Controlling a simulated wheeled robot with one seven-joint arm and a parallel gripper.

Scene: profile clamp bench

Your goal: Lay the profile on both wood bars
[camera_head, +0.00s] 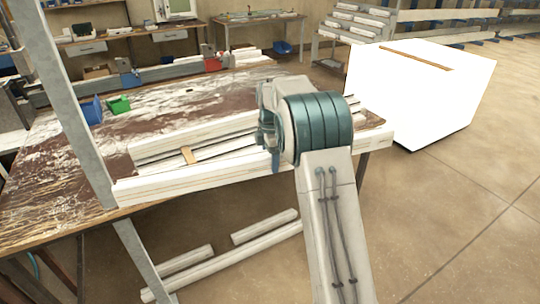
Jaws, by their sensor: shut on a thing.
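My gripper (270,145) is at the middle of the bench, seen from behind and partly hidden by my own wrist. It is shut on a long white profile, but the grip itself is hard to see. Long white profiles lie along the bench's front edge, with one long front piece (200,182) and others behind it. One short tan wood bar (188,155) shows among them, lying crosswise left of my gripper. A second wood bar there is not visible; my arm covers that part. I cannot tell whether the held profile touches the wood bar.
The bench top (50,165) has worn paint and is bare at left. A grey post (75,100) crosses the left. A white box (420,90) with a brown strip stands behind right.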

